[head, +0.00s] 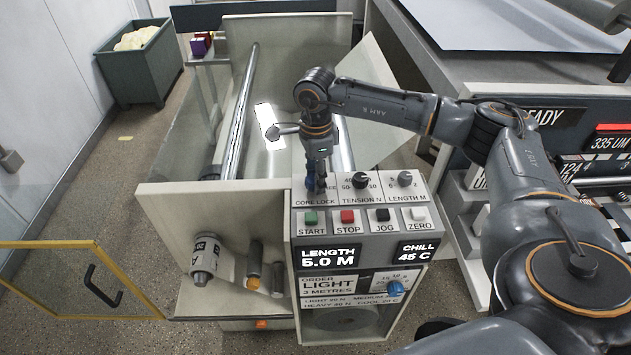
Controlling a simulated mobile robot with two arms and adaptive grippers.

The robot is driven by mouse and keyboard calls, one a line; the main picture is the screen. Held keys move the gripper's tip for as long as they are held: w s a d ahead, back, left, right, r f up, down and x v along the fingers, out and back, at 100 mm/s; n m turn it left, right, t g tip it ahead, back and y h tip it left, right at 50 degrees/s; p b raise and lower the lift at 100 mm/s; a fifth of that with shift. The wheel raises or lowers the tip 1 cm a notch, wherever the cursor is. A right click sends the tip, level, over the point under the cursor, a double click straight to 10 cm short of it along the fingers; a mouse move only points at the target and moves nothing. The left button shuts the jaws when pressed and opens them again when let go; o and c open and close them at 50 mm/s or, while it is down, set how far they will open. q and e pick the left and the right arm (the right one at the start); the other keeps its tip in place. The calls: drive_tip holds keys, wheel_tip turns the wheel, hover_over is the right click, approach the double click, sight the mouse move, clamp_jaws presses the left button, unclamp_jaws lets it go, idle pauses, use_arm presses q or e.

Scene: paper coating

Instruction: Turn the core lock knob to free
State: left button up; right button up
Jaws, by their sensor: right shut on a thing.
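The core lock knob (311,184) is at the top left of the control panel (435,208), above the "CORE LOCK" label. My right gripper (316,187) reaches down from above and is shut on the knob. The fingers hide most of the knob and part of the label beside it, so I cannot tell where its pointer stands. My left gripper is not in view.
The tension knob (361,181) and length knob (405,178) sit to the right. Below them are the green start (310,217), red stop (347,216), black jog (383,214) and white zero (418,213) buttons. A clear guard and a roller (238,105) stand behind.

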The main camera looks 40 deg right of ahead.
drive_tip(key=m+b, duration=0.3)
drive_tip(key=m, duration=0.2)
drive_tip(key=shift+f+m, duration=0.15)
drive_tip(key=shift+m, duration=0.15)
drive_tip(key=shift+s+a+m+b, duration=0.1)
drive_tip(key=shift+m+b, duration=0.65)
drive_tip(key=shift+m, duration=1.45)
drive_tip(key=o, duration=1.1)
drive_tip(key=shift+o, duration=0.2)
drive_tip(key=shift+r, duration=0.2)
wheel_tip(320, 180, up, 12)
